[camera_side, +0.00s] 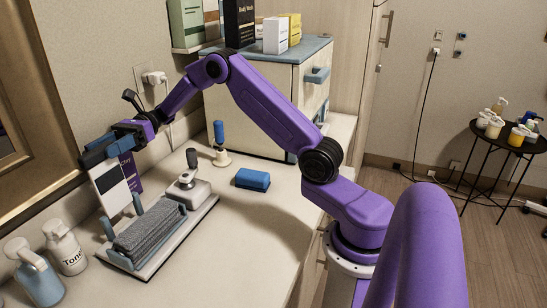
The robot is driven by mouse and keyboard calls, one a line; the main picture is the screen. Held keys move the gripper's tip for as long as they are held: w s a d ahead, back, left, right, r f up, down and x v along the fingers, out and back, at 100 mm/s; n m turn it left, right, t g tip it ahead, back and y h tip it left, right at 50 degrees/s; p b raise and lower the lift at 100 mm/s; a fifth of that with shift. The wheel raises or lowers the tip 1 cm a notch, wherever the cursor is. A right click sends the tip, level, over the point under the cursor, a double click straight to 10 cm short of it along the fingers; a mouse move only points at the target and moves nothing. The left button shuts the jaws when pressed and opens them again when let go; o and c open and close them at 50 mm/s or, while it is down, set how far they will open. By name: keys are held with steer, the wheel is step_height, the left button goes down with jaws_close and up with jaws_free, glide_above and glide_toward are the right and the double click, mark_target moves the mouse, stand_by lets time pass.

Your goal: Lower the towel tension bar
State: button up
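Folded grey towels (150,230) sit on a long white tray (148,271) on the counter, with short blue posts (137,204) around them. A pale block with a dark-topped upright handle (188,183) is at the tray's far end. I cannot tell which part is the tension bar. My gripper (95,152) is at the left, above and behind the towels, apart from them. Its dark blue fingers point left, and their gap is unclear. A white and dark panel (112,192) is just below the fingers; I cannot tell if they touch it.
Pump bottles (66,248) stand at the front left. A blue block (253,180) and a blue-handled tool on a round base (220,146) are right of the tray. A cabinet with a blue top (316,50) stands behind. The counter's front right is clear.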

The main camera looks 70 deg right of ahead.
steer(key=d+r, duration=0.4)
steer(key=d, duration=1)
steer(key=s+a+r+n+g+h, duration=0.3)
steer(key=s+a+n+g+h, duration=0.7)
steer(key=s+a, duration=0.8)
steer(key=s+d+f+n+t+h, duration=0.1)
steer(key=s+d+n+t+h, duration=0.2)
steer(key=s+n, duration=0.6)
steer(key=s+d+n+t+h, duration=0.3)
steer(key=s+n+t+h, duration=0.1)
steer(key=s+n, duration=0.6)
steer(key=shift+s+f+t+h, duration=0.35)
steer(key=shift+s+t, duration=0.55)
steer(key=shift+s, duration=0.65)
